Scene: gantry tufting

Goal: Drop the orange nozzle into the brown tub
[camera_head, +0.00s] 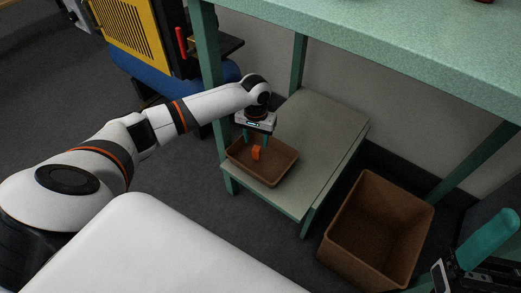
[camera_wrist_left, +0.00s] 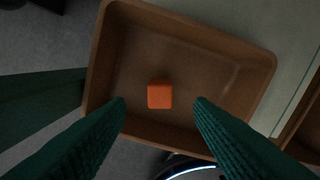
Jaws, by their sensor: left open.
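The orange nozzle (camera_head: 256,153) is a small block inside a shallow brown tub (camera_head: 232,155) on the low green shelf. In the left wrist view the nozzle (camera_wrist_left: 160,95) shows near the middle of the tub (camera_wrist_left: 98,75), apart from its walls. My left gripper (camera_head: 257,139) is over the tub with its teal fingers pointing down. In the left wrist view its fingers (camera_wrist_left: 161,102) are spread apart, with nothing held between them and the nozzle lined up with the gap. Part of my right gripper (camera_head: 487,240) shows at the lower right; its opening is not clear.
A deeper, empty-looking brown bin (camera_head: 357,212) stands on the floor right of the low shelf (camera_head: 318,128). A green tabletop (camera_head: 400,45) hangs above, with green legs around the shelf. A yellow and blue machine (camera_head: 130,38) stands behind my left arm. The shelf behind the tub is clear.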

